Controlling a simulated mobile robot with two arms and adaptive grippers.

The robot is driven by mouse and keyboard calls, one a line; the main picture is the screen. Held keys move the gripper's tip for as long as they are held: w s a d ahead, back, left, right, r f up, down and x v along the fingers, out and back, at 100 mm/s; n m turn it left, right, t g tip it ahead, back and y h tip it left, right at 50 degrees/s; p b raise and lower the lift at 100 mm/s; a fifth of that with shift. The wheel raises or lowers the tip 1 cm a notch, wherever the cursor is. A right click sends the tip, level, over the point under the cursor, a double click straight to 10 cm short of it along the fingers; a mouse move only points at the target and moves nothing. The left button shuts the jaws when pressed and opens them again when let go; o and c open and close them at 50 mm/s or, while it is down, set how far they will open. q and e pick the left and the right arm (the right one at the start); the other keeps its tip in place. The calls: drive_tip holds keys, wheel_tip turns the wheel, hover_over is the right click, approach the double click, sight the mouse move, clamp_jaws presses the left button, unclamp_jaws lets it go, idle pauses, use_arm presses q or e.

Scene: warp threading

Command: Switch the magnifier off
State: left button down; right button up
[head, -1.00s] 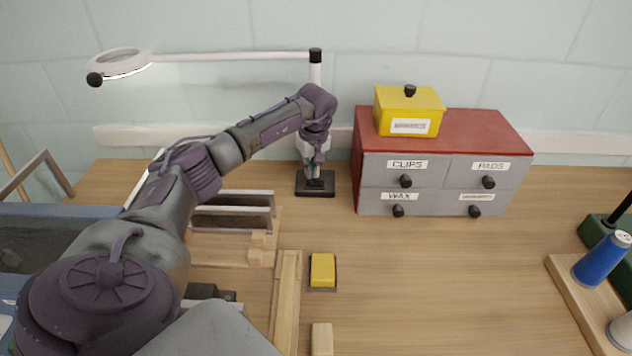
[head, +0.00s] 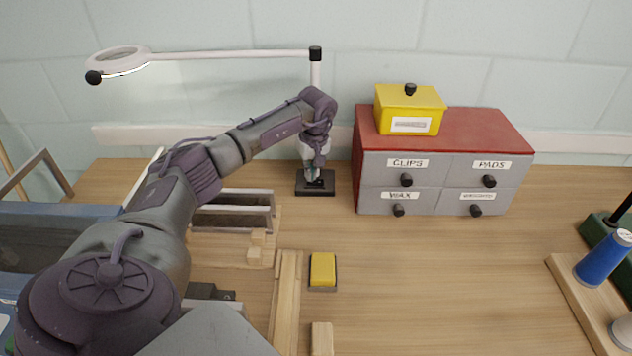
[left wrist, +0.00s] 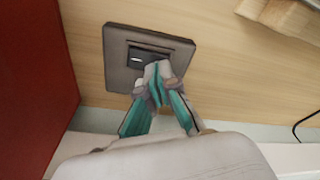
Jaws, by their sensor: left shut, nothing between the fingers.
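The magnifier (head: 230,55) stands at the back of the table, with its pale ring lens (head: 119,61) on a long arm at the upper left. Its dark square base (head: 316,190) rests on the table. The base also shows in the left wrist view (left wrist: 118,75), with a dark recessed switch (left wrist: 150,57) on top. My left gripper (head: 313,178) points down at the base. In the left wrist view its fingertips (left wrist: 155,68) are together, empty, at the edge of the switch and partly covering it. I cannot tell whether they touch it. My right gripper is not in view.
A red cabinet (head: 455,122) with grey labelled drawers stands right of the base, a yellow box (head: 409,109) on top. A yellow block (head: 323,269) lies in front. Blue (head: 601,258) and white spools are at the right. The table's middle right is clear.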

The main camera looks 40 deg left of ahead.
use_arm(q)
drive_tip(key=shift+f+b, duration=0.35)
drive_tip(key=shift+f, duration=0.25)
drive_tip(key=shift+r, duration=0.2)
drive_tip(key=shift+r+p, duration=2.65)
drive_tip(key=shift+r, duration=0.75)
drive_tip(key=shift+f, duration=0.1)
